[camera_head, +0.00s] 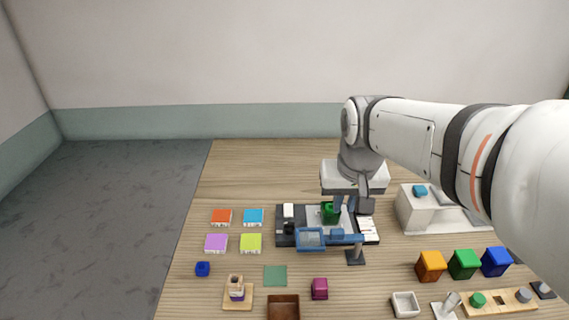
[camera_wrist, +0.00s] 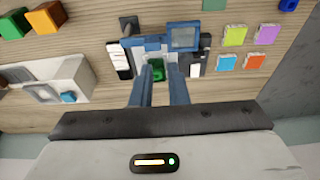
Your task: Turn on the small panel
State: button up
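The small panel seems to be the dark board (camera_head: 283,240) in the middle of the table, with a light-grey section. It carries a white block (camera_head: 288,210), a black knob-like part (camera_head: 289,228) and a green part (camera_head: 329,211). A blue-framed piece (camera_head: 310,238) covers its front edge. My gripper (camera_head: 345,204) is above the board's right side, close to the green part. In the wrist view my gripper (camera_wrist: 161,72) has its two blue fingers apart, with the green part (camera_wrist: 156,70) visible between them. I cannot tell whether they touch it.
Coloured tiles (camera_head: 253,216) lie left of the board. A dark stand (camera_head: 355,257) is at its front right. Orange (camera_head: 430,266), green (camera_head: 464,264) and blue (camera_head: 496,262) blocks stand at right. A white unit (camera_head: 415,212) is behind them. A brown box (camera_head: 283,307) is in front.

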jog(key=w+a+f+b, duration=0.1)
jog(key=w, duration=0.3)
jog(key=w+a+f+b, duration=0.1)
jog(key=w+a, duration=0.1)
jog(key=w, duration=0.1)
jog(key=w+a, duration=0.1)
jog(key=w, duration=0.3)
jog(key=shift+w+a+f+b, duration=0.35)
jog(key=shift+a+f+b, duration=0.05)
grip_shut()
jog(key=b, duration=0.2)
send_over(288, 206)
jog(key=s, duration=0.3)
jog(key=shift+g, duration=0.4)
notch_tip(288, 206, down, 4)
jog(key=shift+w+a+f, duration=0.15)
jog(key=shift+f, duration=0.1)
jog(key=f, duration=0.4)
jog(key=w+f, duration=0.1)
jog(key=f, duration=0.4)
jog(key=w+f, duration=0.1)
jog(key=f, duration=0.3)
jog(key=shift+w+f, duration=0.1)
jog(key=shift+f, duration=0.2)
jog(key=shift+p, duration=0.35)
